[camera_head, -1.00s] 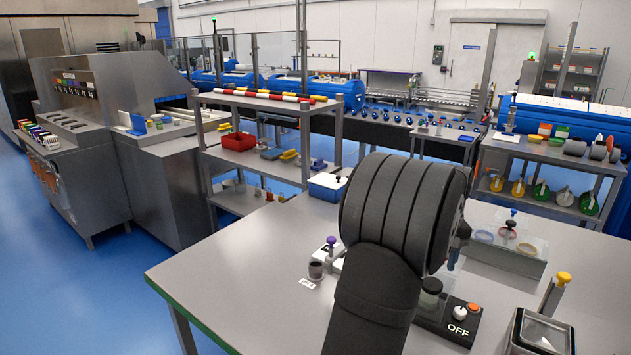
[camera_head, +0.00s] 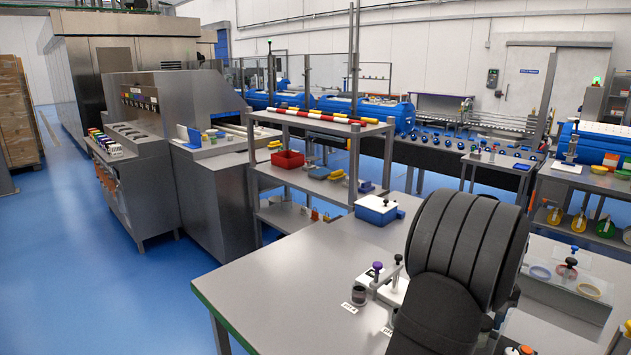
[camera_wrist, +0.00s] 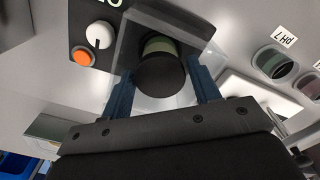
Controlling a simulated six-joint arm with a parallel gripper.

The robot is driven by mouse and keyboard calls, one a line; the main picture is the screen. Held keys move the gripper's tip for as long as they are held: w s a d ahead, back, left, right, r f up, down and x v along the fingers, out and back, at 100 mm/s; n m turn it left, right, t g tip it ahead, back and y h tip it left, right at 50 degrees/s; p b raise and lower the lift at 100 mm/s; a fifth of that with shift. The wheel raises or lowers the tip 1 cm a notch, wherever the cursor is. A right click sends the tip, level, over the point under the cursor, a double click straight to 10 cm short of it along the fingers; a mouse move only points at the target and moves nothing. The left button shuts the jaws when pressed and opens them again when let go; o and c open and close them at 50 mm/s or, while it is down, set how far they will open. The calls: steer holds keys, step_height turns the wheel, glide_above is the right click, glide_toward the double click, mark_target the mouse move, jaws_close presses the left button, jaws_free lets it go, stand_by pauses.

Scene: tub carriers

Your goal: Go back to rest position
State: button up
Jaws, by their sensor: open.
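My gripper (camera_wrist: 163,78) shows in the wrist view with its two blue fingers apart. A jar with a dark round top and a greenish band (camera_wrist: 158,47) shows between the fingers. A clear plate or box surrounds it; I cannot tell whether any finger touches it. In the head view my black arm stands over the right part of the grey table (camera_head: 290,275) and hides the gripper and the jar.
A dark control box (camera_wrist: 82,20) with a white knob and orange button lies beside the jar. Sample wells (camera_wrist: 272,62) are at right in the wrist view. A blue tub with white lid (camera_head: 378,212) and a small dark cup (camera_head: 358,296) stand on the table. Its left part is clear.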

step_height(320, 180, down, 2)
steer(key=shift+f, duration=0.1)
step_height(320, 180, up, 12)
step_height(320, 180, down, 13)
steer(key=shift+r, duration=0.15)
step_height(320, 180, up, 10)
steer(key=shift+f, duration=0.15)
steer(key=s+a+f+m, duration=0.15)
steer(key=s+a, duration=0.35)
steer(key=s, duration=0.8)
steer(key=s+a+m, duration=0.3)
steer(key=s+a, duration=0.3)
steer(key=s, duration=0.7)
steer(key=shift+w+a+f, duration=0.5)
steer(key=shift+w+f, duration=0.45)
steer(key=shift+w, duration=0.6)
steer(key=shift+w+a+f, duration=0.55)
steer(key=shift+w+f, duration=0.35)
steer(key=shift+w, duration=0.6)
steer(key=shift+w+a+f, duration=0.5)
steer(key=shift+w+f, duration=0.45)
steer(key=shift+w, duration=0.6)
